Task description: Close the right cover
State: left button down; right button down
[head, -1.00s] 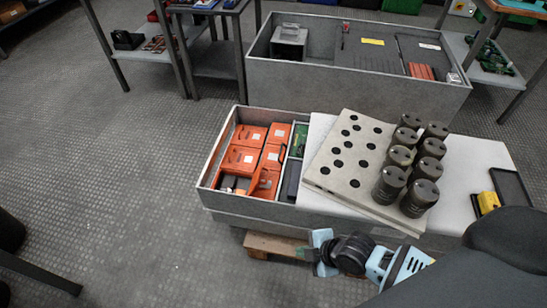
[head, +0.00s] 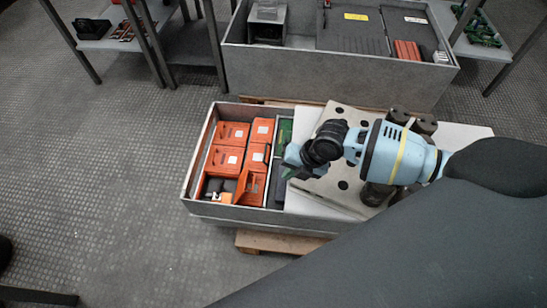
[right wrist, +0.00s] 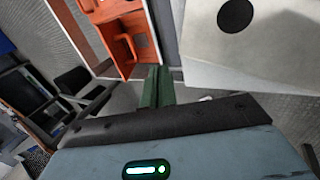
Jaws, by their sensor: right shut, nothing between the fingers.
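No part is plainly marked as the right cover. A white flat top (head: 465,140) spans the right part of the near grey bin (head: 240,214); it may be a cover. A pale board with black holes (head: 332,196) lies on it, partly behind my right arm. My right gripper (head: 288,164) hangs over the bin near the board's left edge, shut and empty. Its green fingers (right wrist: 155,88) are together in the right wrist view, with the board (right wrist: 285,62) to their right and an orange box (right wrist: 128,40) above left. My left gripper is not in view.
Several orange boxes (head: 231,134) fill the bin's left part; one orange piece (head: 250,187) stands tilted. Dark cylinders (head: 376,194) show around my arm. A second grey bin (head: 330,68) stands behind. The floor at left (head: 110,180) is clear.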

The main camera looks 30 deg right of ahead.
jog(key=b+x, duration=0.2)
jog(key=x, duration=0.7)
jog(key=shift+a+f+b, duration=0.1)
jog(key=shift+b, duration=0.2)
jog(key=shift+w+a, duration=1)
jog(key=shift+a, duration=0.2)
jog(key=shift+w+a, duration=0.3)
jog(key=shift+a, duration=0.1)
jog(key=shift+r, duration=0.3)
